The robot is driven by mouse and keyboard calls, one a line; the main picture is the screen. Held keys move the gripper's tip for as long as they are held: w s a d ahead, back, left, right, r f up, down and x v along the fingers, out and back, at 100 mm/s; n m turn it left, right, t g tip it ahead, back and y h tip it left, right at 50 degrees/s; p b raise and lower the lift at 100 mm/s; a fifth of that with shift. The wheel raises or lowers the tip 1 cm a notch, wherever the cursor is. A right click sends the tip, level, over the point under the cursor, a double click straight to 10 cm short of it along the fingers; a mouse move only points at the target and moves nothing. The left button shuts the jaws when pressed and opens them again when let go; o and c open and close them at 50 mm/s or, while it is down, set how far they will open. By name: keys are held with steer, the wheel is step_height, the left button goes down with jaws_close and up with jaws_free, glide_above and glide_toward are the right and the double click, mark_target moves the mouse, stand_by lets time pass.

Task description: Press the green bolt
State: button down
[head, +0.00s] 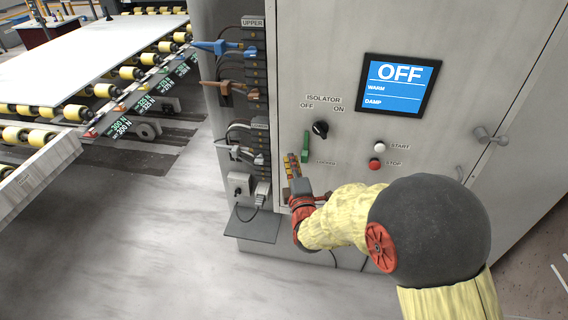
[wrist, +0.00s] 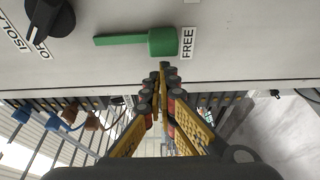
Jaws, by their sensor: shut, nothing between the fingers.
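The green bolt (head: 305,146) is mounted on the grey cabinet's front, below and left of the black isolator knob (head: 320,129). In the wrist view the green bolt (wrist: 163,42) shows as a thick block with a thin bar to its left, and a label reading FREE stands at the block's right end. My gripper (head: 292,163) is at the cabinet's left edge, just below and left of the bolt. In the wrist view my gripper (wrist: 163,69) has its fingertips together, empty, just below the block. Whether the tips touch anything is unclear.
A screen (head: 397,86) reads OFF, WARM, DAMP. A white start button (head: 379,148) and red stop button (head: 375,164) sit to the bolt's right. Blue plugs (head: 218,47) and cables crowd the cabinet's left side. A roller conveyor (head: 100,90) stands farther left.

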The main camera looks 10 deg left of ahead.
mark_target(307, 159)
steer(key=shift+w+d+f, duration=0.1)
steer(key=shift+d, duration=0.15)
steer(key=shift+d, duration=0.15)
steer(key=shift+d+b, duration=0.8)
steer(key=shift+d, duration=1.3)
